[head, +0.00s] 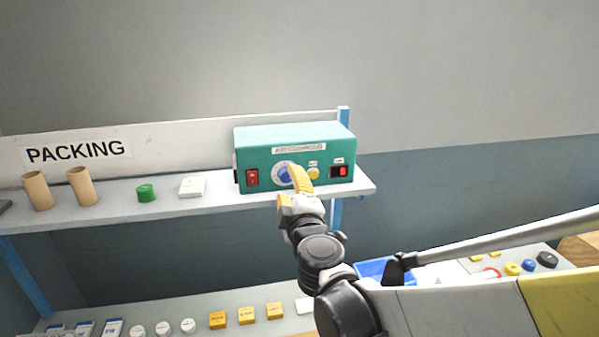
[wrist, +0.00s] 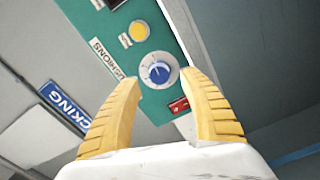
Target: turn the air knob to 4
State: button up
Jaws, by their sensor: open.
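The air knob (head: 284,174) is a blue knob on a pale dial, on the front of a teal blower box (head: 295,136) that stands on the shelf. In the wrist view the knob (wrist: 158,73) sits beyond and between my yellow fingertips, with its dial marks too small to read. My gripper (wrist: 166,82) is open, one finger to each side of the knob, and no contact shows. In the head view my gripper (head: 295,180) is in front of the box and partly covers the dial's right side.
On the shelf (head: 225,190) to the left stand cardboard tubes (head: 82,186), a green cap (head: 146,193) and a white block (head: 192,187). A blue bin (head: 372,270) is below.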

aim_at(287, 178)
jog(key=shift+x, duration=1.75)
jog(key=shift+c, duration=0.3)
grip_shut()
jog(key=n+b, duration=0.1)
jog(key=n, duration=0.3)
jog(key=n+b, duration=0.1)
jog(key=n, duration=0.4)
jog(key=shift+n, duration=0.4)
